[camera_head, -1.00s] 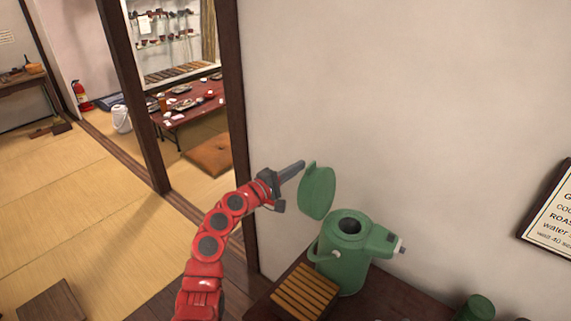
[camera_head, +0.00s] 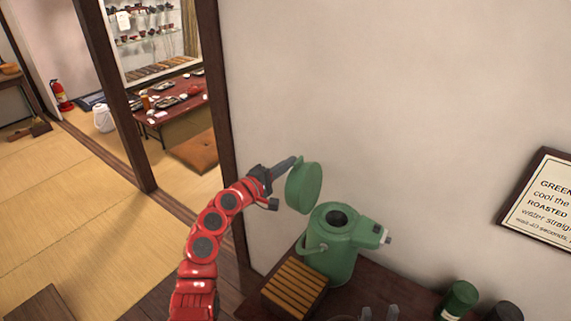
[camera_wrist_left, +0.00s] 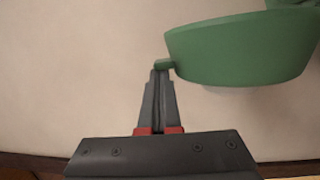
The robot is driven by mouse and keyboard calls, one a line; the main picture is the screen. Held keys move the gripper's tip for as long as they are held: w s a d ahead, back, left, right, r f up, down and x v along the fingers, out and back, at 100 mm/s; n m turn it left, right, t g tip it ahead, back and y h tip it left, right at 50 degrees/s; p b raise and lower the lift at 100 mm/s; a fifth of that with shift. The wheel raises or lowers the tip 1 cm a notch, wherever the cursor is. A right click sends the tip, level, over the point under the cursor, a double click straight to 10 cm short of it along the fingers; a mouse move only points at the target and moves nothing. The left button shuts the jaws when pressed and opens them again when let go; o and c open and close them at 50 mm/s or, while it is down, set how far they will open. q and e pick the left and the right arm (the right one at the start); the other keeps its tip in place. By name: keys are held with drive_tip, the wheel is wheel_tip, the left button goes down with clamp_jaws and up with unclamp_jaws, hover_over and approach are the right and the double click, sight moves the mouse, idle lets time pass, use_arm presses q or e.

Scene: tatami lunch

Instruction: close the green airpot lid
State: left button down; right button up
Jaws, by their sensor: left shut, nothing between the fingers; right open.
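The green airpot (camera_head: 330,252) stands on the dark counter against the wall, its dark round mouth (camera_head: 337,218) uncovered. Its green lid (camera_head: 304,187) is raised, tilted up at the left of the mouth. My left gripper (camera_head: 293,161) is shut and empty, its tips at the upper left of the lid. In the left wrist view the shut fingers (camera_wrist_left: 161,75) reach the small tab (camera_wrist_left: 164,64) on the edge of the lid (camera_wrist_left: 240,50); they look to touch it or nearly so. In the head view, the tips are close to the lid.
A slatted wooden box (camera_head: 294,287) stands in front of the airpot on the counter (camera_head: 385,293). A framed sign (camera_head: 540,200) hangs on the wall. A dark wooden post (camera_head: 220,110) rises left of my arm.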

use_arm(q)
drive_tip(key=shift+s+d+r+m, duration=0.25)
drive_tip(key=shift+d+r+m, duration=0.05)
drive_tip(key=shift+d, duration=0.15)
drive_tip(key=s+d+m+g+y, duration=0.1)
drive_tip(key=s+d+m, duration=0.2)
drive_tip(key=d+m, duration=0.15)
drive_tip(key=s+d+m+y, duration=0.1)
drive_tip(key=s+d+m, duration=0.2)
drive_tip(key=d, duration=0.3)
drive_tip(key=s+d+f+m+b, duration=0.1)
drive_tip(key=d+f+m+b, duration=0.1)
drive_tip(key=d+f+b, duration=0.1)
drive_tip(key=s+d+f+m+y+b, duration=0.1)
drive_tip(key=s+d+f+m+b, duration=0.1)
drive_tip(key=d+f+b, duration=0.1)
drive_tip(key=s+d+f+m+y+b, duration=0.1)
drive_tip(key=s+d+f+m+b, duration=0.1)
drive_tip(key=f+m+b, duration=0.1)
drive_tip(key=shift+d, duration=0.4)
drive_tip(key=shift+s+d+f+m+t+y+b, duration=0.1)
drive_tip(key=shift+d+f+m+t+y+b, duration=0.15)
drive_tip(key=shift+f+m+b, duration=0.25)
drive_tip(key=shift+s+d+f+m+t+y+b, duration=0.15)
drive_tip(key=shift+d+f+m+y+b, duration=0.1)
drive_tip(key=shift+f+b, duration=0.3)
